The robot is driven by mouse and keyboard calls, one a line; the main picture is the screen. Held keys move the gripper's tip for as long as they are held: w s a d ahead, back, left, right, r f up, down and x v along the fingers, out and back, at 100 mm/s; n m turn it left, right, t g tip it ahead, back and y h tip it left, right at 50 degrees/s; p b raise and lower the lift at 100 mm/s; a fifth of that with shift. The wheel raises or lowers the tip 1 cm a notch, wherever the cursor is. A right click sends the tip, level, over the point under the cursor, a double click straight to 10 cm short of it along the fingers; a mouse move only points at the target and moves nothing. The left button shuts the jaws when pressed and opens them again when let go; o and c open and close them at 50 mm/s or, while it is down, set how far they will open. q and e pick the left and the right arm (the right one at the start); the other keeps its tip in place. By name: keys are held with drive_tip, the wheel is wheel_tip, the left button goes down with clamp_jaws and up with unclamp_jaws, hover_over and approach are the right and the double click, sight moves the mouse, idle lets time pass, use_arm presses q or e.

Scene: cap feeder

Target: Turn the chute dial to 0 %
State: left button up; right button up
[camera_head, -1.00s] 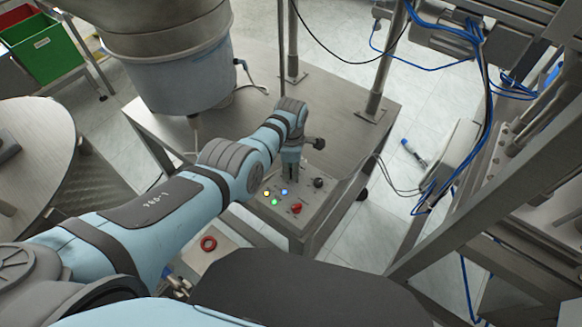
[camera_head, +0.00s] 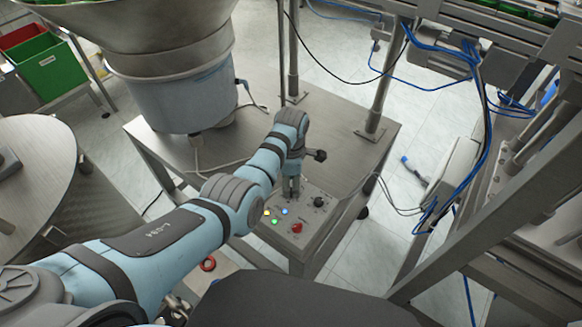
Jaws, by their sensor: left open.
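A grey control panel (camera_head: 316,222) sits at the front corner of the metal table. It carries a black knob (camera_head: 318,202), a red button (camera_head: 297,227) and small yellow, green and blue lights (camera_head: 275,221). The dial's marking is too small to read, and I cannot tell whether the black knob is the chute dial. My left gripper (camera_head: 291,193) points down over the rear left part of the panel, left of the black knob. It is open and apart from that knob. It hides the panel part under its fingertips. My right gripper is out of view.
A large bowl feeder (camera_head: 175,90) stands behind my left arm. Metal posts (camera_head: 372,100) rise from the table (camera_head: 330,110). A frame with blue cables stands at right. The table behind the panel is largely clear.

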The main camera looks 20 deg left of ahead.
sight(291, 191)
use_arm(q)
wheel_tip(291, 191, up, 9)
idle(0.5)
